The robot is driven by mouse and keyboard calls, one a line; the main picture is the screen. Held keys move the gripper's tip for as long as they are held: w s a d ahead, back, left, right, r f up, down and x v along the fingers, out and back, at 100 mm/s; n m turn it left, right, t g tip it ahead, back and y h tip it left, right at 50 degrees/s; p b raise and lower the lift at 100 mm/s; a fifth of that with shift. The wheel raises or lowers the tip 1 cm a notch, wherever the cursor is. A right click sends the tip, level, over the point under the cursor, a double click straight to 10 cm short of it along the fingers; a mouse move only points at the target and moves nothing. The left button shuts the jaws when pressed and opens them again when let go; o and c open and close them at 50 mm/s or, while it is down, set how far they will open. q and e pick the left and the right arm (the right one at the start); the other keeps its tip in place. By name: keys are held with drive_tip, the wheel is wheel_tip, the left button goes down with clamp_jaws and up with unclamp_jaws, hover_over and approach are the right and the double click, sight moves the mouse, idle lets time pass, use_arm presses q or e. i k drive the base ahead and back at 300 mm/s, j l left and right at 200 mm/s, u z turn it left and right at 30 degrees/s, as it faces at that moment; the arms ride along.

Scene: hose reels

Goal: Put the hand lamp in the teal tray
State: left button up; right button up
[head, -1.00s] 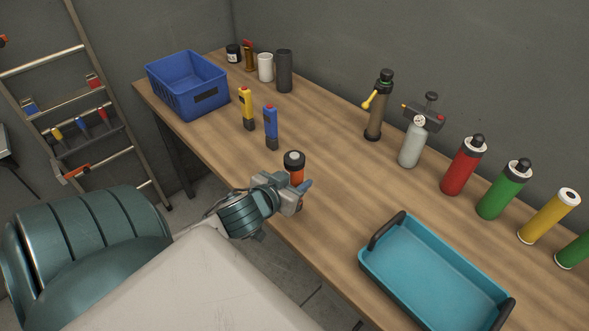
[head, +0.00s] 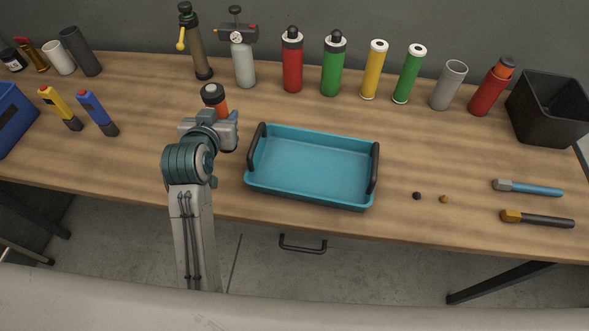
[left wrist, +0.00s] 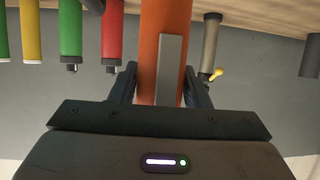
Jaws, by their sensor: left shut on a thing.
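The hand lamp, an orange cylinder with a black head (head: 213,94), stands roughly upright in my left gripper (head: 224,124), just left of the tray in the head view. The gripper is shut on it and hides its lower part, so I cannot tell whether it touches the table. In the left wrist view the lamp's orange body with a grey strip (left wrist: 165,45) is between the fingers (left wrist: 160,85). The teal tray (head: 300,196) lies empty on the table, with black handles at both ends. My right gripper is not in view.
Several bottles and cylinders, including a red one (head: 292,65), line the back of the table. A black bin (head: 548,110) is at the right, near two brush-like tools (head: 530,188). A blue crate (head: 10,120) is at the left. Table around the tray is mostly clear.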

sight(290, 167)
drive_tip(key=k+z, duration=0.35)
drive_tip(key=k+l+z, duration=0.1)
drive_tip(key=z, duration=0.25)
drive_tip(key=j+z, duration=0.25)
drive_tip(key=k+j+z, duration=0.25)
drive_tip(key=i+l, duration=0.05)
drive_tip(key=i, duration=0.05)
